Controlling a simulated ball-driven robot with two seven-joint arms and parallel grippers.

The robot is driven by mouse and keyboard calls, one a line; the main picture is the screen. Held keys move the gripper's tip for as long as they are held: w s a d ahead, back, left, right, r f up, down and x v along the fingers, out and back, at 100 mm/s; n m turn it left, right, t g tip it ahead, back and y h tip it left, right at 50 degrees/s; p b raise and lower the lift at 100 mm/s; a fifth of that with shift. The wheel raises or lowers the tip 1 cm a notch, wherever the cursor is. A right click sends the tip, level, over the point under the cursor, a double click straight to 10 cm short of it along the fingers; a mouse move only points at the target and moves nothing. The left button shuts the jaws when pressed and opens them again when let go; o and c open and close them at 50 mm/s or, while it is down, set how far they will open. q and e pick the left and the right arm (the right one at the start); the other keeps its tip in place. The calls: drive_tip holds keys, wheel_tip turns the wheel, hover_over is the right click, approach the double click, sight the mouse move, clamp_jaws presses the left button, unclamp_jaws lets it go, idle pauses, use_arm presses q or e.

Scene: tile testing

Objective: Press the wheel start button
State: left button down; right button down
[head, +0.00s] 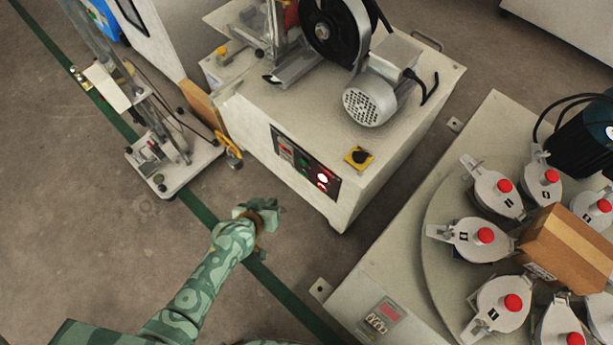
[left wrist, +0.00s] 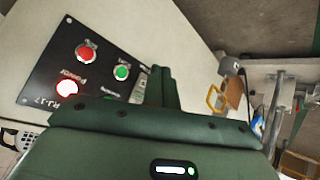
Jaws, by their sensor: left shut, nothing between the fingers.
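The machine (head: 400,150) with a black wheel (head: 330,25) on top carries a dark control panel (head: 305,163) on its front face. The panel has a green button (head: 304,163) and a glowing red-white light (head: 322,178). In the left wrist view the panel (left wrist: 45,70) shows a red button (left wrist: 85,52), the green button (left wrist: 122,72) and the glowing light (left wrist: 67,90), tilted. My left gripper (head: 276,208) is shut and empty, below and left of the panel, apart from it. Its fingers (left wrist: 160,85) show right of the green button. My right gripper is not in view.
A yellow-and-black switch (head: 360,156) and a grey motor (head: 370,98) sit on the machine top. A round table (head: 445,205) with several red-knobbed pots and a cardboard box (head: 565,245) stands right. A small stand (head: 180,165) is left. Floor left of my arm is clear.

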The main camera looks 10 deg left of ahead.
sight(304, 173)
use_arm(q)
drive_tip(key=shift+d, duration=0.1)
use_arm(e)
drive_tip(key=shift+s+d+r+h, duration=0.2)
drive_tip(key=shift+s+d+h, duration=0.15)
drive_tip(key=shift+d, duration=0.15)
